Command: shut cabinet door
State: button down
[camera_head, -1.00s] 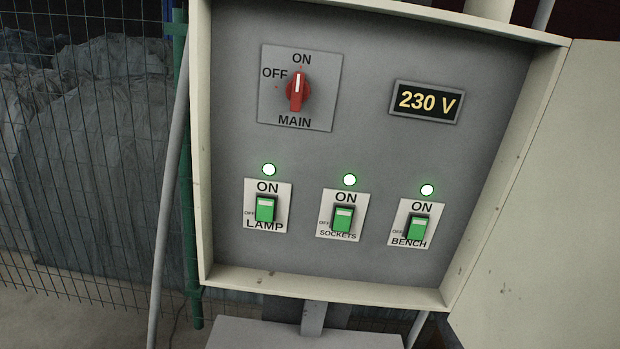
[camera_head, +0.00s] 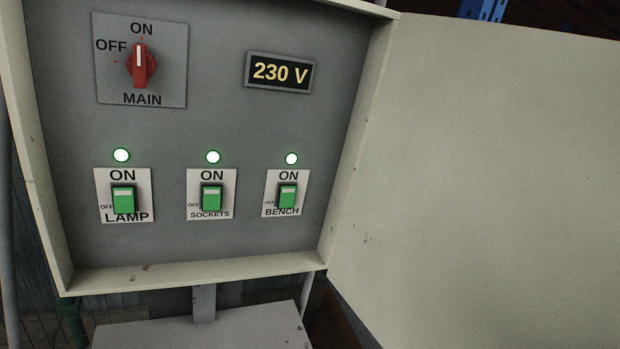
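The cabinet (camera_head: 190,276) is a pale metal box with a grey panel inside, and it stands open. Its door (camera_head: 480,170) is hinged on the right side and swung wide open, filling the right half of the view. The door's far edge runs out of the picture, and no handle shows. On the panel are a red main knob (camera_head: 141,64) pointing up to ON, a display (camera_head: 279,72) reading 230 V, and three green switches for lamp (camera_head: 124,198), sockets (camera_head: 212,197) and bench (camera_head: 288,196). A lit lamp shines above each switch. My gripper is not in view.
A grey box or ledge (camera_head: 205,331) sits below the cabinet, joined by a post (camera_head: 204,303). A grey pole (camera_head: 7,190) stands at the left edge. A blue upright (camera_head: 484,9) shows behind the top of the door.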

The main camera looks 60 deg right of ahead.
aim_at(482, 211)
jog(key=z, duration=0.8)
jog(key=k, duration=1.35)
jog(key=u, duration=0.1)
